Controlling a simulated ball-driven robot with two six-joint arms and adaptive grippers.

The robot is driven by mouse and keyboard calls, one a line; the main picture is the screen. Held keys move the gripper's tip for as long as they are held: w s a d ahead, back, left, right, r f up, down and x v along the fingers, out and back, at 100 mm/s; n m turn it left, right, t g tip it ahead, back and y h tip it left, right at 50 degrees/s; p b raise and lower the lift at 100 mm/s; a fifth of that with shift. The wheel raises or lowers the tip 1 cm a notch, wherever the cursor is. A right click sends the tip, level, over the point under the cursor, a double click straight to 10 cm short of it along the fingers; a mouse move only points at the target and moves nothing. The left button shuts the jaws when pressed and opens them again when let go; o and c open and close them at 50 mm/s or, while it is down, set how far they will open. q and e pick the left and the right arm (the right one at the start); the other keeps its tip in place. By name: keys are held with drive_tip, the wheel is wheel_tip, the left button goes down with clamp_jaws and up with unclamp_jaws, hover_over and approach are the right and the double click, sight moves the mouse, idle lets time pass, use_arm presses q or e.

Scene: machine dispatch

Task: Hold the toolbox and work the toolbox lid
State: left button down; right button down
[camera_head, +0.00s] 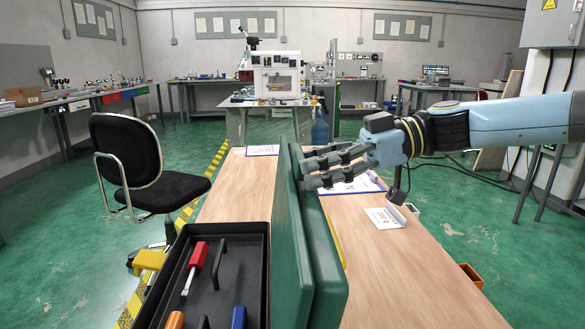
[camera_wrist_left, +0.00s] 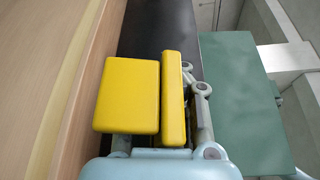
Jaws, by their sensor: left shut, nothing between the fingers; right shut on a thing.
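The toolbox (camera_head: 262,262) stands open on the wooden table, its black tray facing up. Its green lid (camera_head: 290,235) stands raised along the tray's right side; a green panel also shows in the left wrist view (camera_wrist_left: 240,95). My right gripper (camera_head: 311,172) is at the lid's far upper edge, shut on the lid; the exact contact is partly hidden. A yellow block (camera_head: 150,259) shows at the tray's left side.
In the tray lie a red-handled screwdriver (camera_head: 195,262) and other tools. Papers (camera_head: 385,217) lie on the wooden table (camera_head: 405,270), whose right part is mostly clear. A black chair (camera_head: 150,175) stands to the left. A white machine (camera_head: 278,75) is behind.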

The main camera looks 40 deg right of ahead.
use_arm(q)
drive_tip(key=shift+s+a+f, duration=0.2)
drive_tip(key=shift+s+f, duration=0.1)
drive_tip(key=shift+f, duration=0.3)
use_arm(e)
drive_tip(key=shift+c, duration=2)
unclamp_jaws()
drive_tip(key=shift+f, duration=0.25)
drive_tip(key=shift+r, duration=0.1)
use_arm(q)
drive_tip(key=c, duration=1.4)
unclamp_jaws()
drive_tip(key=shift+w+r, duration=0.1)
drive_tip(key=shift+r, duration=0.05)
use_arm(e)
drive_tip(key=shift+w+a, duration=0.1)
drive_tip(key=shift+a, duration=0.05)
use_arm(q)
drive_tip(key=shift+r, duration=0.15)
drive_tip(key=shift+w, duration=0.1)
